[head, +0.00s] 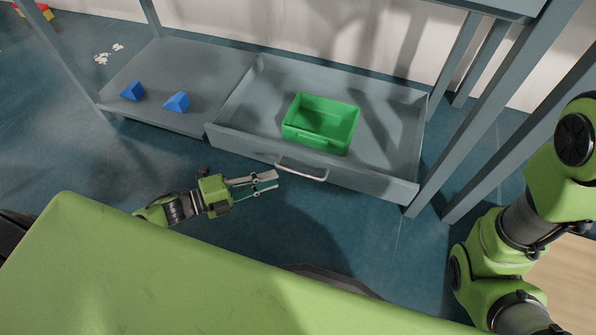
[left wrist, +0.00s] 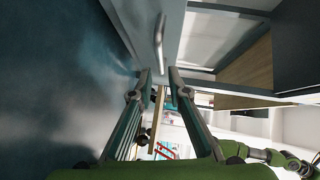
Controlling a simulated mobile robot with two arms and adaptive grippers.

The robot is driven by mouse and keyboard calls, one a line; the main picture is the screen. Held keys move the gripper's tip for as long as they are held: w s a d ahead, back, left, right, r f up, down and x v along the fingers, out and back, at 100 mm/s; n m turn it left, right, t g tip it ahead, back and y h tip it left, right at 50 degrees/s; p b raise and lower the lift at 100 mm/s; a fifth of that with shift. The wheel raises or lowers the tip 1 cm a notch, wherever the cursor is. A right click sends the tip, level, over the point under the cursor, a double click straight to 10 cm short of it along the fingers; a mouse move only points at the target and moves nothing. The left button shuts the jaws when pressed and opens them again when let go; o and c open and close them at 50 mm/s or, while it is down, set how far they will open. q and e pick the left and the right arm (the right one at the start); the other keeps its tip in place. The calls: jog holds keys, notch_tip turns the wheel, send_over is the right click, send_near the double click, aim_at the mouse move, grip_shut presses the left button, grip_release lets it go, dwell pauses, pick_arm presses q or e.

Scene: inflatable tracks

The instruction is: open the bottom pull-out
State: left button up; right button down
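The bottom pull-out (head: 385,150) is a grey drawer low in the grey frame. It stands drawn out, with its inside visible from above. Its pale bar handle (head: 302,172) is on the front face and also shows in the left wrist view (left wrist: 159,38). My left gripper (head: 274,181) is just left of and in front of the handle. Its two fingers are apart with nothing between them. In the left wrist view the handle lies beyond the fingertips (left wrist: 160,75). My right arm shows at the right of the head view, but its gripper is out of view.
A green open bin (head: 320,124) sits inside the drawer. Two blue wedges (head: 133,91) (head: 177,102) lie on the low grey shelf (head: 185,65) left of the drawer. Frame posts (head: 490,110) stand at the right. Blue floor (head: 340,225) is clear in front of the drawer.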

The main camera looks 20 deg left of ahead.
aim_at(297, 172)
pick_arm(q)
jog(key=b+x, duration=0.3)
jog(key=x, duration=0.6)
jog(key=shift+f+b, duration=0.1)
jog(key=shift+b, duration=0.2)
grip_shut()
